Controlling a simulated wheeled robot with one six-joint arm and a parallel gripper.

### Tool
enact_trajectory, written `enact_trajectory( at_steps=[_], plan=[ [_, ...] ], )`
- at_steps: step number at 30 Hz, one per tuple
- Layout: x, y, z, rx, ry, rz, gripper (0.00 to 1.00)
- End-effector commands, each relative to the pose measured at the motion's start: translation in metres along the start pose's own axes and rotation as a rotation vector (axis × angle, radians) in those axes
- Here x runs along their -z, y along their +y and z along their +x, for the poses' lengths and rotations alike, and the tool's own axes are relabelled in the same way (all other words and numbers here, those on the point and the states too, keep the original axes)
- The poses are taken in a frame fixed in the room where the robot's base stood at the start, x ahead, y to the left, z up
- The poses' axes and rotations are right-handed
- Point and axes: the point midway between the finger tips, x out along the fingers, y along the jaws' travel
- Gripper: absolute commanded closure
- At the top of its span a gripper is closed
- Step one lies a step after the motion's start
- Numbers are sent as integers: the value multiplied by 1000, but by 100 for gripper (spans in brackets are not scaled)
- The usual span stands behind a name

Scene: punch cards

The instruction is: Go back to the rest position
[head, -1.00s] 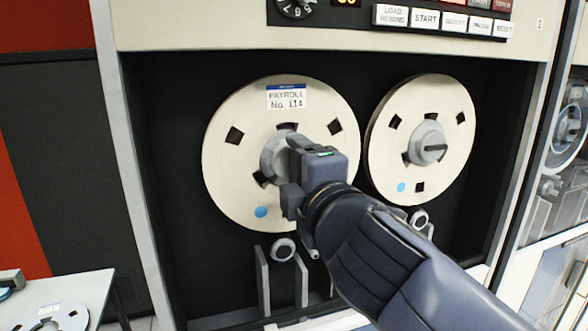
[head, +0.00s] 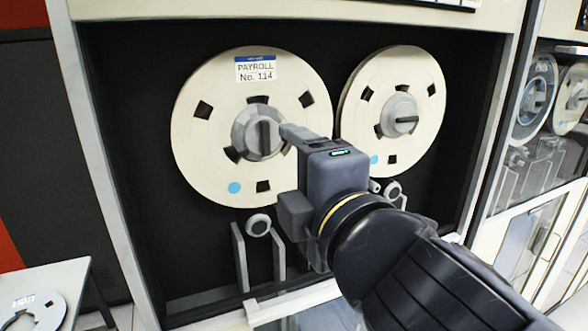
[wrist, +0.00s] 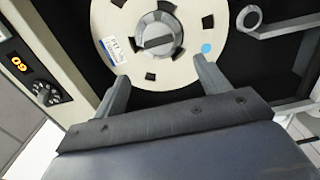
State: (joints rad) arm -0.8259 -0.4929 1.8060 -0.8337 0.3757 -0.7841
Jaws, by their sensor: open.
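My gripper (wrist: 160,80) is open and empty. Its two fingers stand apart in the wrist view, with the labelled reel (wrist: 185,70) beyond them. In the head view the gripper is in front of the tape drive, at the lower right of the left reel (head: 205,165), which is labelled PAYROLL No. 114. The reel's grey hub (head: 258,133) with its dark upright knob shows clear of the gripper. The reel sits on the drive, and part of its right edge is hidden by the gripper.
A second reel (head: 415,75) is mounted to the right. Below the left reel are a roller (head: 258,224) and upright guides. A small table (head: 70,277) with another reel (head: 38,305) stands at the lower left. A neighbouring glass-fronted drive (head: 525,190) is at the right.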

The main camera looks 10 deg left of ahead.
Motion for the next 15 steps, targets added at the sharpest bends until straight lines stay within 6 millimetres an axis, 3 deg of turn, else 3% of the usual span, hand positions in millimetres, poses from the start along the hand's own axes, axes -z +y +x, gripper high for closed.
enact_trajectory(
  at_steps=[8,15],
  plan=[
    [0,1,14,2,-3,-2,29],
    [0,0,47,2,-3,-2,29]
  ],
)
